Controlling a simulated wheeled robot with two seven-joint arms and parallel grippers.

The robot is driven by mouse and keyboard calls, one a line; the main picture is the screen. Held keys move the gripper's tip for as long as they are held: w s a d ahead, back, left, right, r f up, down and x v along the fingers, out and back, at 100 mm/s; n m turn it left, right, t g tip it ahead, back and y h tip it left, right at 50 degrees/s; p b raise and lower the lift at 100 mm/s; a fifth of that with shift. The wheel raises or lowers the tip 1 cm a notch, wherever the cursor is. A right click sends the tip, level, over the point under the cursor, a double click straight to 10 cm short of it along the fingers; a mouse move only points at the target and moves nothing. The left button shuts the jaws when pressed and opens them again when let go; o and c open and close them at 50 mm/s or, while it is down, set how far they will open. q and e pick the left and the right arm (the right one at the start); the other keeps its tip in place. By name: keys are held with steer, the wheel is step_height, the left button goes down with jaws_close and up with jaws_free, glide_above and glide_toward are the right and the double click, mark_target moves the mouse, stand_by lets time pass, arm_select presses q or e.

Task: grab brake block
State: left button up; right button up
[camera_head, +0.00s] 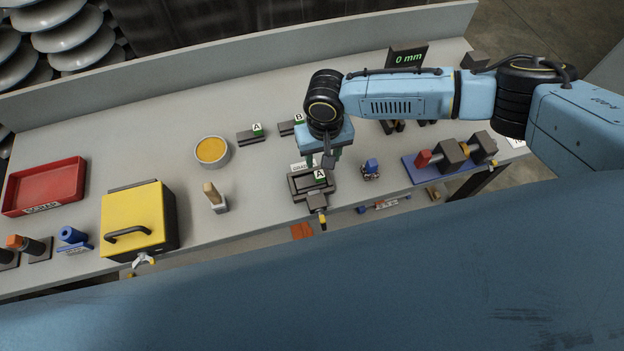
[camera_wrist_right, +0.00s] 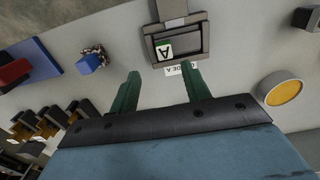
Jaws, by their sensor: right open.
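Whether a block sits in the holder is hard to tell. My right gripper (camera_head: 327,155) points down over the back of the holder. Its green fingers (camera_wrist_right: 160,82) are apart with nothing between them. My left gripper is not in view.
A bowl of yellow stuff (camera_head: 212,151), a brush (camera_head: 215,197), a yellow box (camera_head: 135,220) and a red tray (camera_head: 45,187) are left. A small blue-topped piece (camera_head: 371,168) and a blue clamp base (camera_head: 425,170) are right. A display (camera_head: 406,57) reads 0 mm.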

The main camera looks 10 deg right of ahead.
mark_target(319, 173)
steer(key=shift+s+a+f, duration=0.1)
steer(key=shift+f, duration=0.9)
steer(key=shift+s+a+f, duration=0.1)
steer(key=shift+a+f, duration=0.05)
steer(key=shift+f, duration=0.9)
steer(key=shift+s+a+f, duration=0.1)
steer(key=shift+f, duration=0.9)
jaws_close()
